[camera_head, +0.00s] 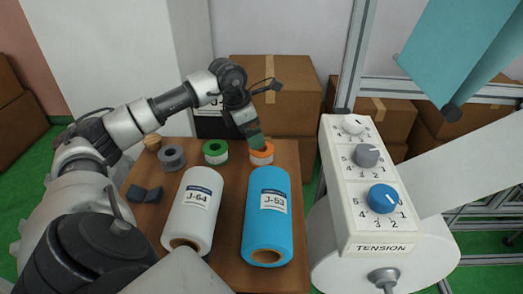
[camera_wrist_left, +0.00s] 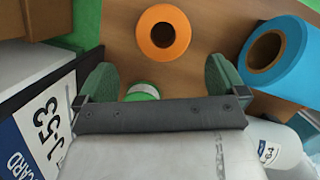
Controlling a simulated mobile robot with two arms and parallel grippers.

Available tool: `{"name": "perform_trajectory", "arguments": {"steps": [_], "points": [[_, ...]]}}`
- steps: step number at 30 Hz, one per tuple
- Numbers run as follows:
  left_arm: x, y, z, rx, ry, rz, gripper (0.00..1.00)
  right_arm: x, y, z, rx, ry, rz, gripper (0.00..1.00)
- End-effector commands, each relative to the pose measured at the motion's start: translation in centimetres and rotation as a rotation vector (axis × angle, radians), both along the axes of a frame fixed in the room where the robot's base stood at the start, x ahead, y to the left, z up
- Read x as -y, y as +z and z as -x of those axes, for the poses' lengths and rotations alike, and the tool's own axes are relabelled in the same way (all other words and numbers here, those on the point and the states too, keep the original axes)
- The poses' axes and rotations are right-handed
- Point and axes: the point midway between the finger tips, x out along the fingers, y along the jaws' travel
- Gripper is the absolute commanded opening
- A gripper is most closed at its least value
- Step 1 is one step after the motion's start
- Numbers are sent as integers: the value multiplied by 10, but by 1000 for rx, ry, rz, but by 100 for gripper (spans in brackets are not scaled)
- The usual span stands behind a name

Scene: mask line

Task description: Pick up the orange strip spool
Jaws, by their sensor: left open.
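The orange strip spool (camera_head: 262,158) lies on the brown table (camera_head: 230,262) near its far edge, right of the green spool. In the left wrist view the orange spool (camera_wrist_left: 183,34) shows its round face and brown core, beyond the fingertips and roughly centred between them. My right gripper is not in view.
A green spool (camera_head: 215,158) and grey spool (camera_head: 172,158) stand left. A dark grey object (camera_head: 145,194) is at left. The tension panel (camera_head: 372,225) stands right; cardboard boxes (camera_head: 290,100) are behind.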

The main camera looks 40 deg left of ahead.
Motion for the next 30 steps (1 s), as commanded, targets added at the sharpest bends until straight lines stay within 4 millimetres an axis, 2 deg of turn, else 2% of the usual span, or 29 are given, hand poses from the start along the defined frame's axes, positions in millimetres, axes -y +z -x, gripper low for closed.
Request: {"name": "perform_trajectory", "arguments": {"steps": [3, 10, 16, 20, 26, 30], "points": [[4, -20, -5, -4, -1, 2, 100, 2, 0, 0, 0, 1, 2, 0], [10, -43, -13, -3, -1, 3, 100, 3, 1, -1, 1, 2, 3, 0], [18, -70, -22, -2, 0, 2, 100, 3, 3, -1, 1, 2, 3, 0], [18, -78, -24, -2, 1, 0, 100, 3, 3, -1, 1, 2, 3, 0], [18, -79, -24, -1, 0, 0, 100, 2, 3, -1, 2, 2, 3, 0], [18, -79, -24, -1, 0, 0, 82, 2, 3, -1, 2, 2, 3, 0]]}}
